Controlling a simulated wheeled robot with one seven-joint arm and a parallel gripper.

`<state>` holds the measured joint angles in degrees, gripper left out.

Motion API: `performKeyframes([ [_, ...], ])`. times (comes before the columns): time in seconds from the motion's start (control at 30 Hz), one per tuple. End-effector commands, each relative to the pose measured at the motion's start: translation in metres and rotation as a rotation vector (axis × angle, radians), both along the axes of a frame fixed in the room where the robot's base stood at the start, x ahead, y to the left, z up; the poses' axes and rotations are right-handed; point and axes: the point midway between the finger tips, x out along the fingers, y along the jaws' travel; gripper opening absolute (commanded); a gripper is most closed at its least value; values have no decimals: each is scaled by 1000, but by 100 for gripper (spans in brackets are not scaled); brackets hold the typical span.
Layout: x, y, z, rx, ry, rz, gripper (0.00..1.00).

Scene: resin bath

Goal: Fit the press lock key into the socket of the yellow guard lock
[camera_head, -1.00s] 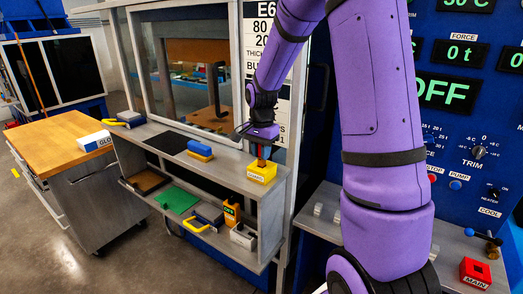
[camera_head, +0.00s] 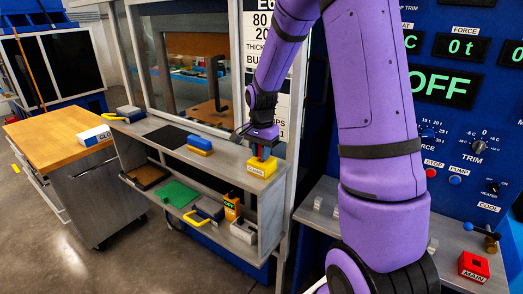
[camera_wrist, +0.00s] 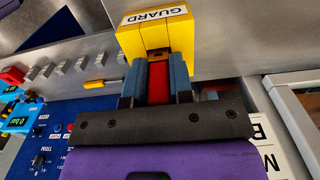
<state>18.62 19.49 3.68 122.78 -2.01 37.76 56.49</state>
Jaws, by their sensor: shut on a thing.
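The yellow guard lock (camera_head: 262,168) is a block with a GUARD label, standing on the right end of the grey shelf top. In the wrist view the lock (camera_wrist: 157,34) is at the top, with a dark slot in the side toward me. My gripper (camera_wrist: 160,68) is shut on the red press lock key (camera_wrist: 157,88), which shows between the blue-grey fingers. In the head view my gripper (camera_head: 263,150) is just above the lock.
A blue-and-yellow block (camera_head: 199,146) and a dark mat (camera_head: 171,138) lie on the shelf top to the left. The lower shelf holds a green plate (camera_head: 177,194) and an orange device (camera_head: 232,207). A red MAIN lock (camera_head: 473,266) stands on the right bench.

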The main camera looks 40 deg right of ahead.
Motion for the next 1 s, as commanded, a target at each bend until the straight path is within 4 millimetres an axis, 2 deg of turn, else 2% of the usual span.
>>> performKeyframes([
  [0.07,0,0,-2,0,0,0,0],
  [0.1,0,0,-1,0,0,0,30],
  [0.2,0,0,-1,0,0,0,51],
  [0.57,0,0,4,-1,-1,0,51],
  [0.67,1,0,16,-1,-4,0,51],
  [1.0,1,0,78,-1,-4,1,51],
])
